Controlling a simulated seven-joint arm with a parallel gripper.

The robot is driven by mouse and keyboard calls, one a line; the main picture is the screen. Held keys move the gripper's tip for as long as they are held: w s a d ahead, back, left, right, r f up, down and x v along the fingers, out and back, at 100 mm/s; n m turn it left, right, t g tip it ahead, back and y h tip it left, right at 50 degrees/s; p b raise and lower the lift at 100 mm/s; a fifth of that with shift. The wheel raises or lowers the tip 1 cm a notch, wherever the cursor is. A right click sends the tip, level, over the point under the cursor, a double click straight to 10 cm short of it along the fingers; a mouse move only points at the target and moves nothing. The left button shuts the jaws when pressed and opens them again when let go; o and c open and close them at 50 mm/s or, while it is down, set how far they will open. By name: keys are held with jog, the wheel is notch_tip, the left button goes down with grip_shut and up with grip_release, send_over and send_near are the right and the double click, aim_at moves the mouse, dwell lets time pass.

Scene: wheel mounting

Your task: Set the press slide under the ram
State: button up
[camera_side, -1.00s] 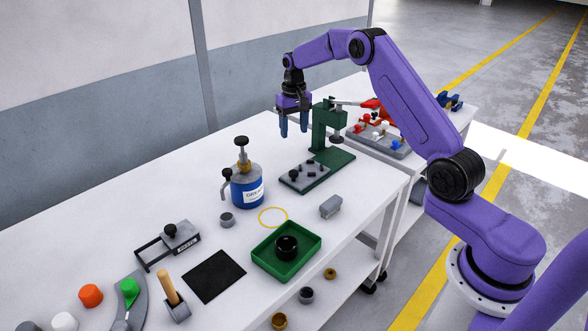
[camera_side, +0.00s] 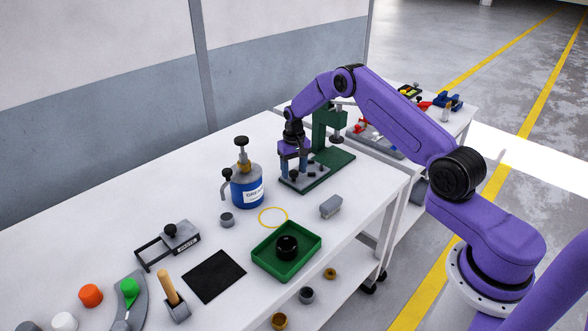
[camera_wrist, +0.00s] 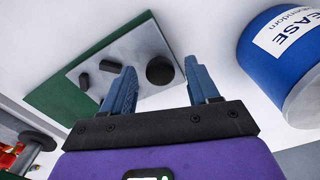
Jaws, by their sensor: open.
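The press slide (camera_side: 317,178) is a grey plate with black knobs and pegs, lying on the front of the green press base (camera_side: 338,160). The ram (camera_side: 338,126) hangs from the green press frame behind and to the right of the slide. My gripper (camera_side: 293,165) points down over the slide's left part, with its fingers open. In the wrist view the slide (camera_wrist: 136,52) lies beyond my blue fingers (camera_wrist: 160,68), and its round black knob (camera_wrist: 160,70) shows between them. I cannot tell whether the fingers touch the knob. My gripper partly hides the slide in the side view.
A blue grease can (camera_side: 248,188) stands close to the left of the slide; it also shows in the wrist view (camera_wrist: 285,60). A grey block (camera_side: 331,207), a yellow ring (camera_side: 273,217) and a green tray (camera_side: 286,265) lie nearer the front. Bare table lies behind the can.

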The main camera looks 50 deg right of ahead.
grip_shut()
jog(key=d, duration=1.4)
jog(key=shift+d, duration=0.4)
jog(key=shift+c, duration=0.5)
grip_release()
jog(key=shift+o, duration=0.5)
jog(key=shift+a, duration=0.1)
notch_tip(320, 180, up, 17)
jog(key=shift+r, duration=0.2)
